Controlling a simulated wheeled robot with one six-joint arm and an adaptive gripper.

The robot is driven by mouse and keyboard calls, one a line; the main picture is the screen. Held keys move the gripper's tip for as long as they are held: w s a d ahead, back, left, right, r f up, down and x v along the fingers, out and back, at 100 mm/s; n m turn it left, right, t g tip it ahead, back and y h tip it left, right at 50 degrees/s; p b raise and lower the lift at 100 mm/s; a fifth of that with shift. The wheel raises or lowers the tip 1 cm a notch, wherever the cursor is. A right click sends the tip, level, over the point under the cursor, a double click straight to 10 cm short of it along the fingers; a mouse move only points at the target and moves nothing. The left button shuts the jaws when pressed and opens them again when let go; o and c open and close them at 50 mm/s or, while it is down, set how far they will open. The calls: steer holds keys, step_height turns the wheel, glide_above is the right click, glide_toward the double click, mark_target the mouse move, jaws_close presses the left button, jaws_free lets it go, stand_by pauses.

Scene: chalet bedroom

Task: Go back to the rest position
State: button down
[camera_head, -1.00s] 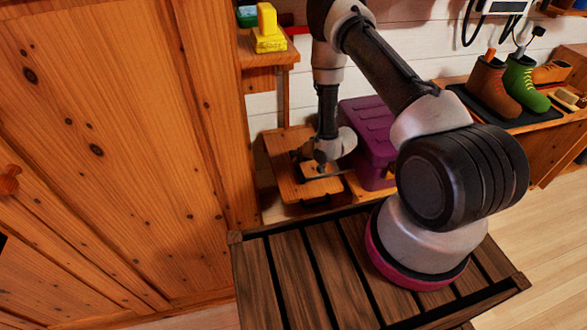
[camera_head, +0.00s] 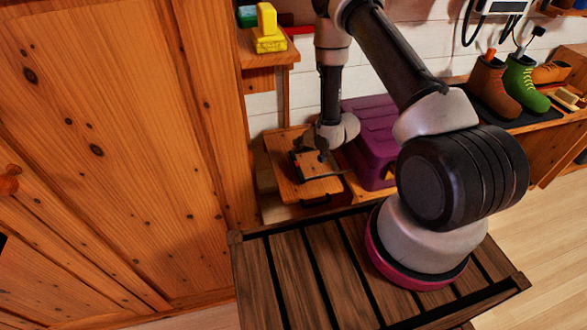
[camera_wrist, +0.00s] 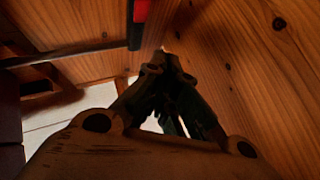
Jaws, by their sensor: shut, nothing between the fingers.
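My gripper (camera_head: 311,152) is in the head view at the end of my arm, above the wooden board or drawer-like piece (camera_head: 290,186) beside the cabinet. My arm link hides part of it, and I cannot tell whether it touches the wood. In the wrist view my gripper (camera_wrist: 166,60) has its dark fingers together with nothing between them. Wood surfaces lie close around it there.
A purple box (camera_head: 372,125) stands just right of my gripper. A tall wooden cabinet (camera_head: 120,150) fills the left. A yellow object (camera_head: 268,30) sits on a shelf above. Boots (camera_head: 520,85) stand at the right. A slatted dark wood surface (camera_head: 300,280) lies in front.

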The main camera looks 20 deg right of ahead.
step_height(320, 180, up, 2)
stand_by(0.6)
steer(key=s+d+f+n+g+h, duration=0.25)
steer(key=s+d+f+g, duration=0.2)
steer(key=s, duration=0.45)
steer(key=s+d+r+g+h, duration=0.3)
steer(key=s+d+r, duration=0.2)
steer(key=d+r, duration=0.1)
steer(key=s+r+t, duration=0.1)
steer(key=s+r, duration=0.6)
steer(key=r, duration=0.8)
steer(key=s+d+r+t, duration=0.1)
steer(key=s+r, duration=0.6)
steer(key=r, duration=0.7)
steer(key=s+d+r+t, duration=0.1)
steer(key=s+r, duration=0.6)
steer(key=r, duration=0.8)
steer(key=shift+r+m+t, duration=0.3)
steer(key=shift+m+t, duration=0.05)
steer(key=shift+t, duration=0.4)
